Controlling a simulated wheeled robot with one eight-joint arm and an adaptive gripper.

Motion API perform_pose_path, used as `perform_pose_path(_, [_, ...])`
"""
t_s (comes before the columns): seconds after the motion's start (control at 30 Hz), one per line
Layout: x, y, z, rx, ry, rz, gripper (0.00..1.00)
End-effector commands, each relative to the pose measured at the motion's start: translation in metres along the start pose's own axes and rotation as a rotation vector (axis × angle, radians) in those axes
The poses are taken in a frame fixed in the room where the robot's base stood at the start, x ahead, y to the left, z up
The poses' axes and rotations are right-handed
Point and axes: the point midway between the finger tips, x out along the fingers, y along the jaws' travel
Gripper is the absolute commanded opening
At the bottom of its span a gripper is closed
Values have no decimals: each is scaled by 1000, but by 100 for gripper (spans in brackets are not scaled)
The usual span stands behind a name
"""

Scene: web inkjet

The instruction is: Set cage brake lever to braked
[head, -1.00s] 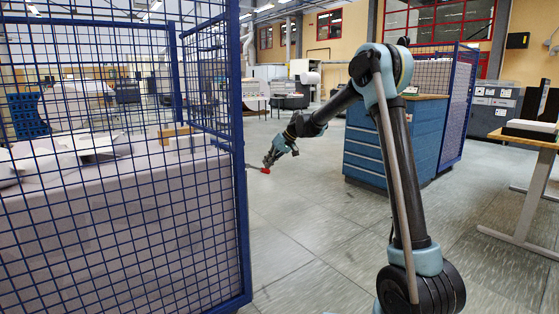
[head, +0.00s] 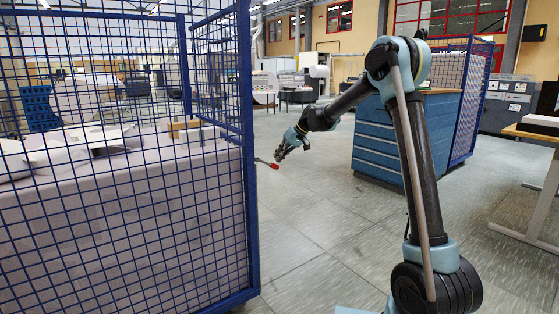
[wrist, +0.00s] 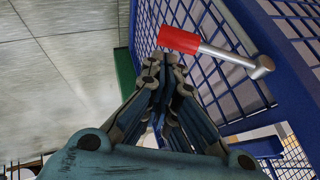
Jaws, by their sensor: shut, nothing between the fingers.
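The brake lever (head: 274,166) has a red grip on a thin silver rod. It sticks out to the right from the corner post of the blue mesh cage (head: 249,130). In the wrist view the red grip (wrist: 179,39) and rod run across the upper middle, down to a silver pivot end at the right. My gripper (head: 281,156) is just right of and above the red grip in the head view. In the wrist view my gripper (wrist: 165,62) is shut and empty, its fingertips close below the grip. I cannot tell whether they touch it.
The cage holds a grey block (head: 130,190) with white pieces on top. A blue drawer cabinet (head: 403,138) stands behind my arm, with another mesh cage beside it. A table (head: 540,135) is at the right edge. The floor between is clear.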

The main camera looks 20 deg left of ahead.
Motion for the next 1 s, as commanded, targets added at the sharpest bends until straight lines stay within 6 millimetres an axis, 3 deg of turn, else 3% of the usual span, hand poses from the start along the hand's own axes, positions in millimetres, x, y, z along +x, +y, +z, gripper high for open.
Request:
perform_pose_path(0.17, [-20,-1,-18,0,0,-1,0])
perform_pose_path(0.6, [-101,6,-18,1,0,-1,0])
perform_pose_path(0.8, [-118,8,-18,2,0,-1,0])
perform_pose_path(1.0, [-122,9,-17,3,0,0,0])
